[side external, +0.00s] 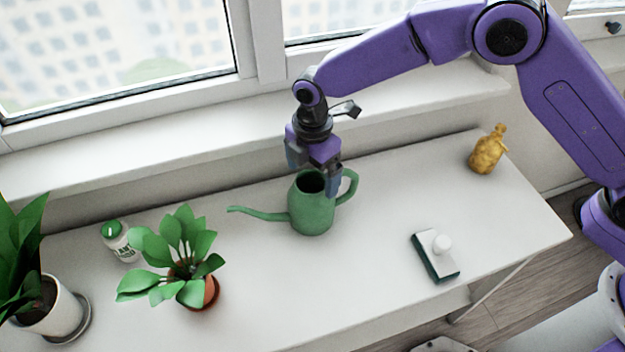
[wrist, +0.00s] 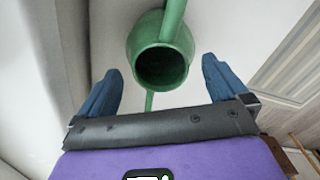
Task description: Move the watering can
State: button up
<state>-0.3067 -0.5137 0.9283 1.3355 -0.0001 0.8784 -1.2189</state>
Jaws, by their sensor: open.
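A green watering can (side external: 312,212) stands upright on the white table, its spout pointing left and its handle on the right in the side view. My gripper (side external: 313,180) is just above and behind it, pointing down, with one finger in front of the can's upper right side near the handle. In the wrist view the watering can (wrist: 162,50) shows its round dark opening, ahead of and between the fingertips. My gripper (wrist: 162,82) is open there, with a blue finger on each side and nothing held. I cannot tell whether a finger touches the can.
A potted plant (side external: 182,258) and a white bottle with a green cap (side external: 121,241) stand to the left. A larger plant pot (side external: 52,310) is at far left. The window sill (side external: 230,135) runs behind.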

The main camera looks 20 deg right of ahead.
aim_at(313, 182)
jog(key=shift+f, duration=1.8)
jog(key=c, duration=0.9)
jog(key=shift+d, duration=11)
jog(key=shift+c, duration=0.2)
jog(key=o, duration=0.9)
jog(key=shift+o, duration=0.2)
jog(key=shift+w, duration=0.1)
jog(key=shift+r, duration=0.15)
notch_tip(313, 182, up, 17)
